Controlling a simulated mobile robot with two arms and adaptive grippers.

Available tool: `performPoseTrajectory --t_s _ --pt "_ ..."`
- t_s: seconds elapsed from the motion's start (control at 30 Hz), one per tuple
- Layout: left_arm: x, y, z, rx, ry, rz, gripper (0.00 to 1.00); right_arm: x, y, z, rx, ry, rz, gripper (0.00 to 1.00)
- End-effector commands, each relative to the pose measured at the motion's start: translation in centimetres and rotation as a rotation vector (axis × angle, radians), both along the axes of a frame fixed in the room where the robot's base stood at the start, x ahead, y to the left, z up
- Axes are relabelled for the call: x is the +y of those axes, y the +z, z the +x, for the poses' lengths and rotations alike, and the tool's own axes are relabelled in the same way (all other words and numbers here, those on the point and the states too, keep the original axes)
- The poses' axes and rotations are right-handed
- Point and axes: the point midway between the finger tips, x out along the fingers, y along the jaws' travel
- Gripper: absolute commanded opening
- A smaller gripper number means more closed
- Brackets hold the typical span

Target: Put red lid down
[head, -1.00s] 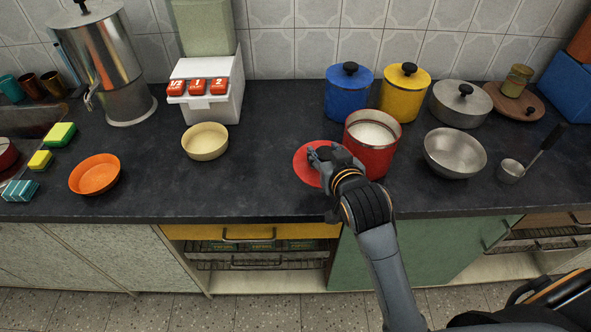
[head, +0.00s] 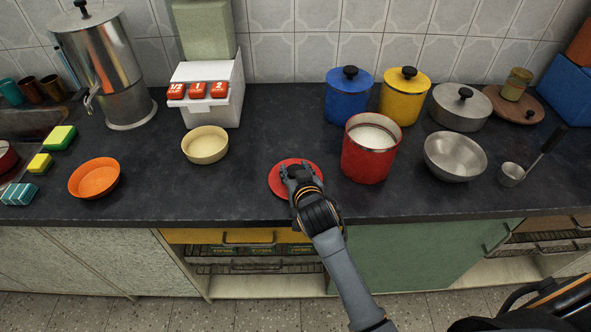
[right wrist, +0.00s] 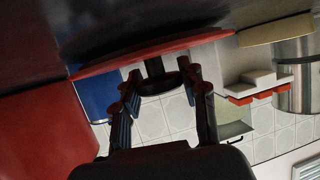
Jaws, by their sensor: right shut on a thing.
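The red lid (head: 276,183) is over the counter, left of the open red canister (head: 367,160), which holds something white. The canister and lid are apart. My right gripper (head: 293,171) is above the lid and shut on its black knob. In the right wrist view, which is upside down, the lid (right wrist: 150,56) shows edge-on near the dark counter, with the knob (right wrist: 157,80) between the fingers (right wrist: 166,98). Whether the lid touches the counter is hard to tell. My left gripper is not in view.
Behind the canister stand a blue canister (head: 346,101) and a yellow one (head: 402,98). A steel bowl (head: 455,162) is to its right. A cream bowl (head: 205,147) is left of the lid. The counter (head: 190,193) is clear around the lid.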

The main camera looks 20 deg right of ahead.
Motion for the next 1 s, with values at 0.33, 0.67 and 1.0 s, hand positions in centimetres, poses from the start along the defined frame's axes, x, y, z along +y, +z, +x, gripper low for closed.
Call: performPoseTrajectory --t_s 0.33,0.67,1.0 --pt "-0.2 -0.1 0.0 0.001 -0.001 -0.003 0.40 0.0 -0.3 0.0 0.001 0.000 0.000 0.65" --pt "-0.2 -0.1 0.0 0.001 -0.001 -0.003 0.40 0.0 -0.1 0.0 0.001 0.000 0.000 0.65" --pt "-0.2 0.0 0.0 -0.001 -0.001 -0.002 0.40 0.4 1.7 -4.5 0.002 0.000 0.002 0.65"
